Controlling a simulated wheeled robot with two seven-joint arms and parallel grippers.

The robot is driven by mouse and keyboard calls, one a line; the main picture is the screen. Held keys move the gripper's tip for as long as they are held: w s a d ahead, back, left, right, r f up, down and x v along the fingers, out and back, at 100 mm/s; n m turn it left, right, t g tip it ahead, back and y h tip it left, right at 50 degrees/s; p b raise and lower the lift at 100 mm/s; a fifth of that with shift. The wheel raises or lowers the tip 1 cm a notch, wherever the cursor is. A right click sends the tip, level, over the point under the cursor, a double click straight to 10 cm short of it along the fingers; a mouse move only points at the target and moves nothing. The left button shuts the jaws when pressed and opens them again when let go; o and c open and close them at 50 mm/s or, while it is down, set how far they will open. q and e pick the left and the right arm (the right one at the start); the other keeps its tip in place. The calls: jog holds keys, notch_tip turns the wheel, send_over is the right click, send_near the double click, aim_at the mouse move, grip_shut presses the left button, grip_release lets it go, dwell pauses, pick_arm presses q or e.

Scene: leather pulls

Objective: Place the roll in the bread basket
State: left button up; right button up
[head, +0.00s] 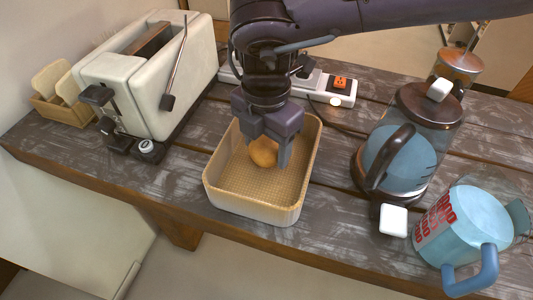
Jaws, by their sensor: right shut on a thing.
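The roll (263,152) is small, round and golden brown. My right gripper (266,150) points down and is shut on the roll, with one finger showing at its right side. The bread basket (253,209) is a cream rectangular tub with a woven-looking tan inside, in the middle of the table. The roll shows against the basket's inside, within its rim as seen from above. I cannot tell whether it touches the bottom. My left gripper is not in view.
A cream toaster (140,85) stands left of the basket, with a small wooden holder (58,98) beyond it. A power strip (335,88) lies behind. A glass kettle (400,150), a white cube (393,220) and a measuring jug (465,228) stand on the right.

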aim_at(267, 158)
jog(key=shift+f, duration=1.8)
jog(key=shift+f, duration=0.1)
jog(key=o, duration=0.8)
jog(key=shift+c, duration=0.2)
notch_tip(267, 158, up, 12)
jog(key=shift+r, duration=0.15)
